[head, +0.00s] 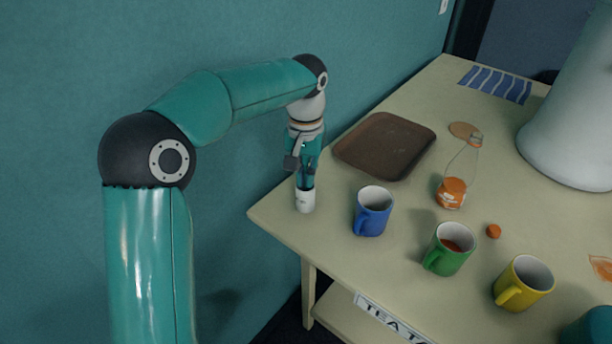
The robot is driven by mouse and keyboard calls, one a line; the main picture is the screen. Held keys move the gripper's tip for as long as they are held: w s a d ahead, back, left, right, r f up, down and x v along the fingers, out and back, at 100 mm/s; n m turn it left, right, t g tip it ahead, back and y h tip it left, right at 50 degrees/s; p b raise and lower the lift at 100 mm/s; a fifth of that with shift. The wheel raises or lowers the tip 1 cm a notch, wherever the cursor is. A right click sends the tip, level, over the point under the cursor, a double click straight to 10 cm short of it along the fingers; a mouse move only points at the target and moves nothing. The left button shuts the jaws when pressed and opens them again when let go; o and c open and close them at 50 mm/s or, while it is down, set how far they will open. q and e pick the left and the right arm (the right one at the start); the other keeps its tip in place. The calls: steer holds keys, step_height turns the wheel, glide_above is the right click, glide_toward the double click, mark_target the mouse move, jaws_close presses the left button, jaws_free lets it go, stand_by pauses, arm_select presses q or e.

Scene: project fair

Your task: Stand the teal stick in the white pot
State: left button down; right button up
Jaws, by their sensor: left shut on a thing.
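The white pot (305,203) is a small pale cylinder at the left edge of the cream table, left of the blue mug. My left gripper (303,167) is directly above it, pointing down, with its dark fingers shut. A narrow teal piece (308,183) shows between and below the fingers, roughly upright, and looks like the teal stick. Its lower end meets the pot's top in the picture; I cannot tell whether it is inside the mouth or just above. The fingers hide most of the stick. My right gripper is not in view.
A blue mug (372,211), green mug (447,249) and yellow mug (523,283) stand along the front. A brown tray (385,146) lies behind. A clear bottle with orange contents (452,191) and a small orange piece (493,231) are mid-table. A large white body (575,125) stands right.

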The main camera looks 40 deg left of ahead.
arm_select(q)
steer(key=shift+f, duration=0.15)
steer(key=c, duration=1.3)
jaws_free()
step_height(320, 180, up, 12)
steer(key=shift+r+p, duration=0.15)
steer(key=shift+p, duration=1)
steer(key=shift+r, duration=0.1)
